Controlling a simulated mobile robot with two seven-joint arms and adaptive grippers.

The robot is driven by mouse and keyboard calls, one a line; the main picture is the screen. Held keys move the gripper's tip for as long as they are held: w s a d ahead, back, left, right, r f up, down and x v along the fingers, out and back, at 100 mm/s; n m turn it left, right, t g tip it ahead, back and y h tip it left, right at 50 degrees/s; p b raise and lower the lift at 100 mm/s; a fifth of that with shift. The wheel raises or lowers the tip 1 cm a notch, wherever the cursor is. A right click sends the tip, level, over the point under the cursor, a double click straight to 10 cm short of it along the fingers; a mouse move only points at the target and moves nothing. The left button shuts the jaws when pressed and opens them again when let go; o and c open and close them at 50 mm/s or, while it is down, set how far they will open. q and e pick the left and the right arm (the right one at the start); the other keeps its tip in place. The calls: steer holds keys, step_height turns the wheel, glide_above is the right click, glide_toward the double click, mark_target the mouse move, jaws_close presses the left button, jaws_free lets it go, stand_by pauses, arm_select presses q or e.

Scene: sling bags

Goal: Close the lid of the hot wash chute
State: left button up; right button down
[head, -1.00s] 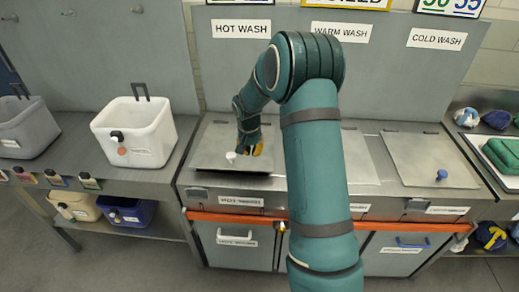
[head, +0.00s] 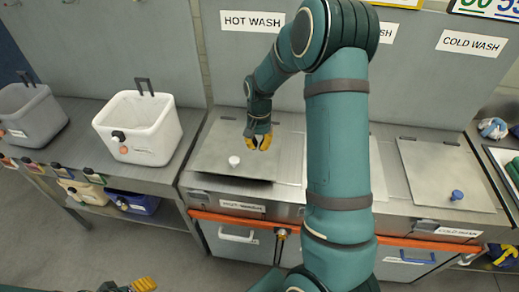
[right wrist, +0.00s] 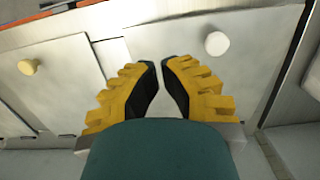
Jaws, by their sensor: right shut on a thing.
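The grey hot wash lid (head: 215,152) lies under the "HOT WASH" sign, with a white knob (head: 234,161) near its front. A dark gap shows under its front edge, so it looks slightly raised. The lid and knob (right wrist: 217,43) also show in the right wrist view. My right gripper (head: 263,147) is over the lid, behind and right of the knob and apart from it. Its yellow fingers (right wrist: 160,65) are drawn nearly together; what they grip cannot be made out. My left gripper (head: 140,286) is partly visible at the bottom left edge; its opening is unclear.
The cold wash lid (head: 445,173) with a blue knob lies flat at the right. My right arm partly hides the warm wash lid (head: 318,171). A white bin (head: 140,128) and a grey bin (head: 30,120) stand on the left counter. An orange rail (head: 228,218) runs along the front.

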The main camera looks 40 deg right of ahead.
mark_target(258, 175)
steer(key=f, duration=0.8)
steer(key=s+a+f, duration=0.1)
steer(key=f, duration=0.3)
steer(key=shift+f, duration=0.2)
steer(key=shift+f, duration=0.1)
